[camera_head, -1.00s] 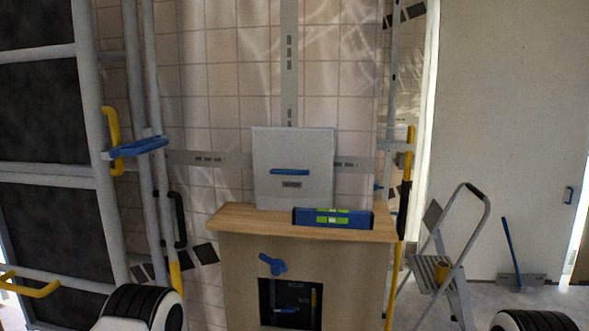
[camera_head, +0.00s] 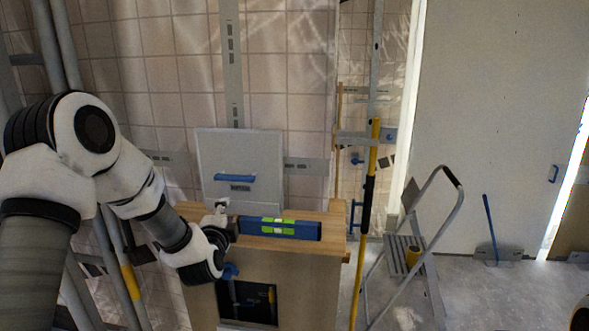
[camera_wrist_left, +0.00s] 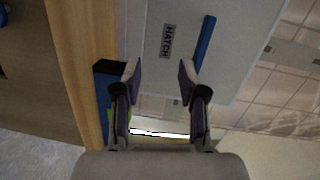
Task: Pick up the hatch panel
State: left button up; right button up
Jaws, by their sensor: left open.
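The hatch panel (camera_head: 240,160) is a light grey square plate with a blue handle (camera_head: 235,178) and a dark label below it. It stands upright on the wooden cabinet's top, against the tiled wall. In the left wrist view the panel (camera_wrist_left: 225,60) shows its label reading HATCH and its blue handle (camera_wrist_left: 205,42). My left gripper (camera_head: 222,208) is in front of the panel's lower part. In the left wrist view its fingers (camera_wrist_left: 158,75) are apart with nothing between them, and the handle lies beyond the fingertips. My right gripper is not in view.
A blue spirit level (camera_head: 279,228) lies on the wooden cabinet top (camera_head: 335,220), close to my left gripper. The cabinet front has a dark square opening (camera_head: 246,302). A yellow-and-black pole (camera_head: 366,200) and a stepladder (camera_head: 412,245) stand to the right.

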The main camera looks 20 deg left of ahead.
aim_at(232, 179)
pick_arm(q)
jog(key=shift+m+t+y, duration=0.3)
jog(key=shift+m+y, duration=0.2)
jog(key=w+r, duration=0.2)
jog(key=r, duration=0.1)
jog(key=w+r, duration=0.1)
jog(key=r, duration=0.1)
jog(key=shift+w+d+r, duration=0.1)
jog(key=w+a+p, duration=0.1)
jog(key=w, duration=0.1)
jog(key=w+a+p, duration=0.2)
jog(key=shift+r, duration=0.4)
jog(key=shift+w+f+p, duration=0.2)
jog(key=shift+w, duration=0.4)
jog(key=shift+w+f+p, duration=0.15)
jog(key=shift+w+p, duration=0.05)
jog(key=shift+w, duration=0.35)
jog(key=shift+f, duration=0.1)
jog(key=shift+s+a, duration=0.15)
jog(key=shift+s, duration=0.05)
grip_shut()
jog(key=shift+w, duration=0.1)
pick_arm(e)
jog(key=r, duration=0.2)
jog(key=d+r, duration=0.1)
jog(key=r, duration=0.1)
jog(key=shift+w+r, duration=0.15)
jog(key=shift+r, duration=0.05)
